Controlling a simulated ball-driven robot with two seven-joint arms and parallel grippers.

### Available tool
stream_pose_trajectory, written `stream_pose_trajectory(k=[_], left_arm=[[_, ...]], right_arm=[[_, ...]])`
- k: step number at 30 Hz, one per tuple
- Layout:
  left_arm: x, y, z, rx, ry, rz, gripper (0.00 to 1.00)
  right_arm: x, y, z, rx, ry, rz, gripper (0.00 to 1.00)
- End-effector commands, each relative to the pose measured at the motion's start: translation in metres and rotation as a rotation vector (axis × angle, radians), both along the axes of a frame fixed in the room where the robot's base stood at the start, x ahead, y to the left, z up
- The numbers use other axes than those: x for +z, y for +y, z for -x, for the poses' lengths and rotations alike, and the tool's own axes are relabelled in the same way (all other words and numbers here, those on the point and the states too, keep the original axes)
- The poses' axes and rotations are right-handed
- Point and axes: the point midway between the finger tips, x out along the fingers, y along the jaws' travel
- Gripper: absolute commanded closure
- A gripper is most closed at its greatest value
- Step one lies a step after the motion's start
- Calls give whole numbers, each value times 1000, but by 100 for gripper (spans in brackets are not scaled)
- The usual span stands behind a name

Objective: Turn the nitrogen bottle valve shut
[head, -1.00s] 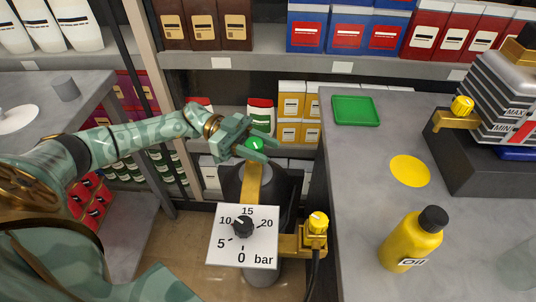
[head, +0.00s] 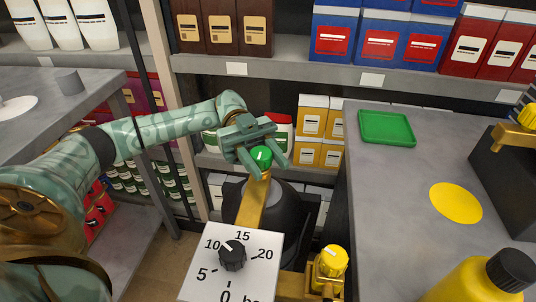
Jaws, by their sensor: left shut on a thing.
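The nitrogen bottle (head: 283,205) is a dark grey cylinder standing behind the gauge plate, partly hidden by it. Its valve is a round green knob (head: 262,154) on top of a brass fitting (head: 252,203). My left gripper (head: 264,166) reaches in from the left, with one finger on each side of the green knob, shut on it. The white gauge plate (head: 262,262) in front reads in bar, with a black dial knob (head: 232,256) whose white mark points near 10. A yellow knob (head: 333,262) sits on the brass piece to its right. My right gripper is out of view.
On the right, a grey worktop (head: 400,200) holds a green tray (head: 387,127), a yellow disc (head: 456,203), a yellow oil bottle (head: 470,283) and a black-based device (head: 503,175). Shelves with boxes (head: 345,35) stand behind. A grey table (head: 60,115) is at the left.

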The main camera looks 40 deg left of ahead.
Motion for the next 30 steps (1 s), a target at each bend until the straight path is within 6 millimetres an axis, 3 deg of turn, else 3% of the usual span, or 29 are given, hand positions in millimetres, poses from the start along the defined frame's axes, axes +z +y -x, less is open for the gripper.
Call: stream_pose_trajectory(k=[8, 9, 11, 22, 26, 30], left_arm=[[1, 0, 0, 0, -1, 1, 86], [1, 0, 0, 0, -1, 1, 52], [1, 0, 0, 0, -1, 1, 41], [-1, 7, -3, 2, 0, 0, 41], [-3, 28, -12, 5, 3, -1, 41], [-7, 65, -28, 6, 5, -2, 41]], right_arm=[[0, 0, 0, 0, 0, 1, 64], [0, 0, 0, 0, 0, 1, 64], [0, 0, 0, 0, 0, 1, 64], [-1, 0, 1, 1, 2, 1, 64], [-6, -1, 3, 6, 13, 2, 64], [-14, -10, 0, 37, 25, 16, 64]])
